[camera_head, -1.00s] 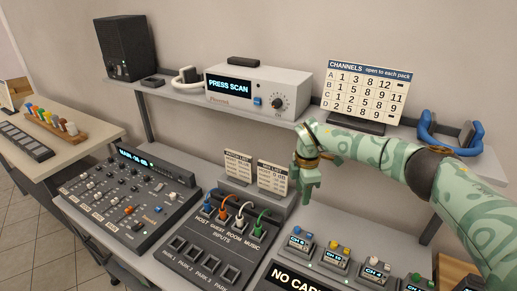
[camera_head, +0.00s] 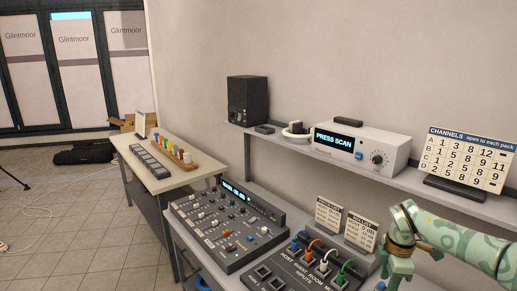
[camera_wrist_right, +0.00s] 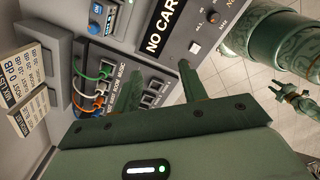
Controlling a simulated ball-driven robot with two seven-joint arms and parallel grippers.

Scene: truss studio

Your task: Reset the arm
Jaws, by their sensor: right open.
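My right arm, pale green with dark green patterns, comes in at the lower right of the head view. Its gripper (camera_head: 396,274) points down in front of the two small cards, near the patch panel. In the right wrist view the two fingers of this gripper (camera_wrist_right: 156,88) stand apart with nothing between them, above the equipment. No left arm shows in the head view.
A mixing console (camera_head: 228,226) and a patch panel (camera_head: 290,272) with coloured cables fill the desk. A shelf (camera_head: 300,148) behind holds a speaker (camera_head: 247,99), a PRESS SCAN unit (camera_head: 362,145) and a CHANNELS board (camera_head: 466,158). A side table (camera_head: 150,185) stands left; open floor (camera_head: 70,225) lies beyond.

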